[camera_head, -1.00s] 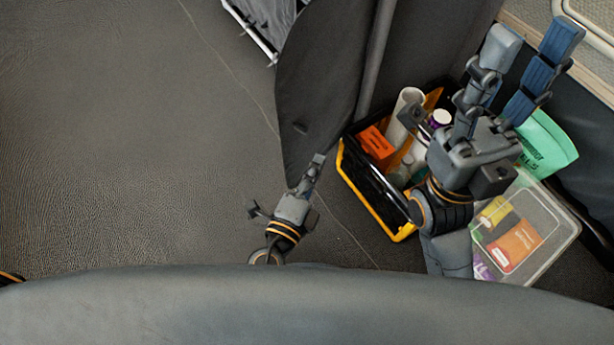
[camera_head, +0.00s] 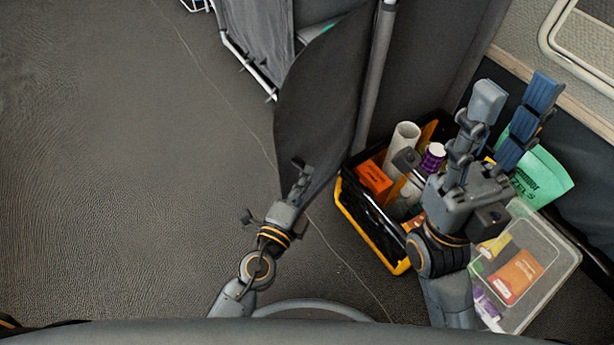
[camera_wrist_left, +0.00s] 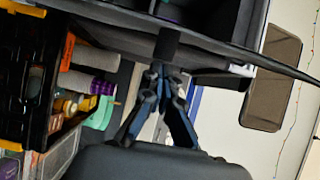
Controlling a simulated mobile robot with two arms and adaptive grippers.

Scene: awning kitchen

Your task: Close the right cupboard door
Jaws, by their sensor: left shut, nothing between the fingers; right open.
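The cupboard door looks like the dark grey panel (camera_head: 318,100) that stands out from the cupboard at the top middle of the head view, swung open. My left gripper (camera_head: 301,168) is shut and empty at the panel's lower edge; whether it touches is unclear. In the left wrist view the shut fingers (camera_wrist_left: 160,72) are just beneath a dark tab, below a long dark panel edge (camera_wrist_left: 215,42). My right gripper (camera_head: 515,108) is open and empty, above the crate and the green bag on the right.
A black and yellow crate (camera_head: 352,205) with bottles and boxes stands right of the door. A clear-lidded box (camera_head: 545,262) and a green bag (camera_head: 540,175) are beside it. A grey fabric unit (camera_head: 257,38) is behind the door. The floor (camera_head: 110,170) on the left is clear.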

